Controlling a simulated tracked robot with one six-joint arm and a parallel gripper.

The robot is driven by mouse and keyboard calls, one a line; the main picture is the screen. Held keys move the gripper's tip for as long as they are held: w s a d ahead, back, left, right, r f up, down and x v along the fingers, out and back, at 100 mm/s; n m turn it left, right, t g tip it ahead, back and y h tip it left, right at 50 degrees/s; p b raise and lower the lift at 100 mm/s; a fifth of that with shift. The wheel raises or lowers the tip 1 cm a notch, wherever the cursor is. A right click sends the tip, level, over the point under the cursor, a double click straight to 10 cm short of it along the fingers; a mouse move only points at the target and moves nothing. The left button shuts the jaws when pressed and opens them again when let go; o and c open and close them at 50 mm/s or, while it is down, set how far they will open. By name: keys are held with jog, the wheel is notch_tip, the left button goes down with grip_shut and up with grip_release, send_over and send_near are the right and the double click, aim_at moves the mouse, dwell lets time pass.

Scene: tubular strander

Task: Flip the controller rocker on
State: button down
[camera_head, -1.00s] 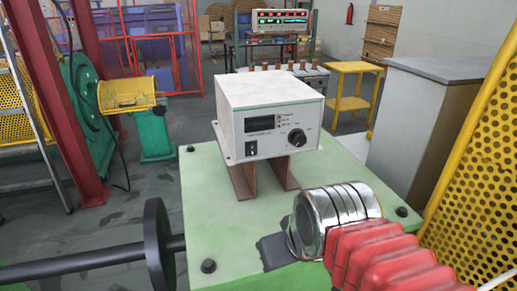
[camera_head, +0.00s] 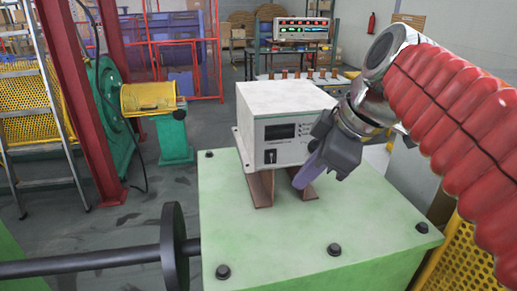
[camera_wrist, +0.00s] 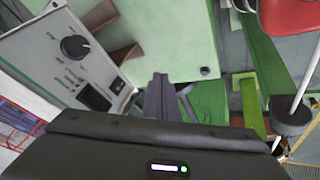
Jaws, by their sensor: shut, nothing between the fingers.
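The controller (camera_head: 287,98) is a white box with a dark display, standing on brown brackets on the green machine top. Its rocker (camera_head: 270,156) is a small black switch at the lower left of the front face. My gripper (camera_head: 300,181) is shut and empty. In the head view its fingertips appear right of and below the rocker, in front of the brackets, and the wrist hides the knob side of the face. The wrist view shows the knob (camera_wrist: 75,46) and display (camera_wrist: 96,97) at upper left, with the shut fingers (camera_wrist: 161,80) right of the panel.
The green machine top (camera_head: 265,235) is clear in front, with bolts near its edges. A black shaft with a disc (camera_head: 174,245) lies at the left. A yellow perforated guard (camera_head: 452,262) stands at the right. A bench with instruments (camera_head: 303,31) is behind.

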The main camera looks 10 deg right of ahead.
aim_at(271, 157)
notch_tip(271, 157, up, 6)
jog(key=w+d+n+y, duration=0.1)
jog(key=w+d+n, duration=0.1)
jog(key=n, duration=0.3)
jog(key=shift+w+r, duration=0.15)
jog(key=shift+w, duration=0.1)
jog(key=w+a+f, duration=0.3)
jog(key=w+f, duration=0.5)
jog(key=shift+w+a+f, duration=0.25)
jog(key=shift+f, duration=0.15)
